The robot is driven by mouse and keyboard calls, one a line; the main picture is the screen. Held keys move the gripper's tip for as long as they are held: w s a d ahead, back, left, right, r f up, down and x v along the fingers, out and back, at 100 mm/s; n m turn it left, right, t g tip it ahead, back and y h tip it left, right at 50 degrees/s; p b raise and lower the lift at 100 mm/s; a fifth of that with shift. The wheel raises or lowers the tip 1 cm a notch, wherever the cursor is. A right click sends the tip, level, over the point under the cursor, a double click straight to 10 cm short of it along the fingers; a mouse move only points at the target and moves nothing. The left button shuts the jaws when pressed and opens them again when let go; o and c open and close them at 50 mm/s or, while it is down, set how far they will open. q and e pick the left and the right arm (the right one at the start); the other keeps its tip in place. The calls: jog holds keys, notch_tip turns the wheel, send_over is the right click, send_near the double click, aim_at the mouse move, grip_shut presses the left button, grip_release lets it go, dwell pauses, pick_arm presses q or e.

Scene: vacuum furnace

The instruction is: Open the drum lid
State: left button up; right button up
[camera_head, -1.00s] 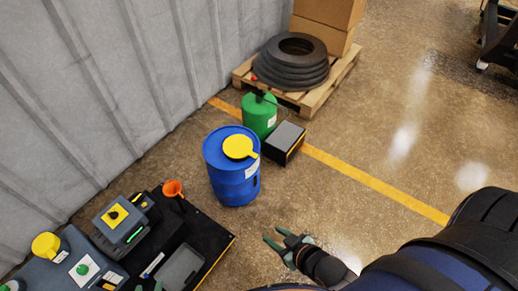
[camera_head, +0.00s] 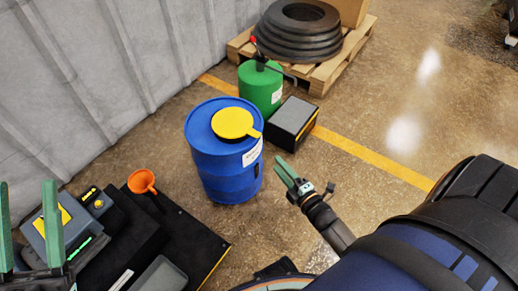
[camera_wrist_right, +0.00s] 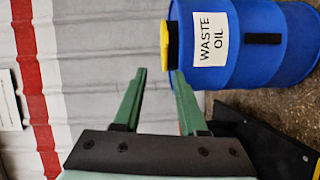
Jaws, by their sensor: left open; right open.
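A blue drum (camera_head: 226,168) stands upright on the floor in the middle of the head view. A yellow round lid (camera_head: 233,122) with a tab lies flat on its top, closed. In the right wrist view the drum (camera_wrist_right: 262,75) shows a "WASTE OIL" label, and the yellow lid tab (camera_wrist_right: 165,45) sticks out at its edge. My right gripper (camera_head: 284,171) is open and empty, just right of the drum; in its wrist view the fingers (camera_wrist_right: 158,82) point toward the tab, apart from it. My left gripper (camera_head: 27,208) is open and empty at the left edge, away from the drum.
A green canister (camera_head: 260,88) and a dark box (camera_head: 293,122) stand behind the drum. A pallet (camera_head: 325,72) with black hoses is farther back. A black platform (camera_head: 205,240) with an orange funnel (camera_head: 142,181) and equipment is at lower left. The floor to the right is clear.

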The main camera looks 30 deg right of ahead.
aim_at(256, 140)
pick_arm(q)
jog(key=shift+s+d+f+m+g+h+b, duration=0.15)
jog(key=shift+s+f+m+h+b, duration=0.2)
jog(key=shift+f+b, duration=0.45)
jog(key=shift+s+d+f+m+g+h+b, duration=0.15)
jog(key=shift+s+f+m+h+b, duration=0.3)
jog(key=shift+b, duration=0.6)
jog(key=shift+s+d+f+m+h+b, duration=0.15)
jog(key=shift+f+m+h+b, duration=0.2)
jog(key=shift+f+b, duration=0.55)
pick_arm(e)
jog(key=shift+n+t, duration=0.3)
jog(key=shift+n, duration=0.4)
jog(key=shift+w+d+f, duration=0.1)
jog(key=shift+w+f, duration=0.3)
jog(key=shift+w, duration=1.75)
jog(key=shift+w+d+f, duration=0.1)
jog(key=shift+w+f, duration=0.25)
jog(key=shift+w, duration=1.85)
jog(key=shift+w+d+f, duration=0.1)
jog(key=shift+w+f, duration=0.3)
jog(key=shift+w, duration=1.75)
jog(key=shift+c, duration=0.3)
grip_shut()
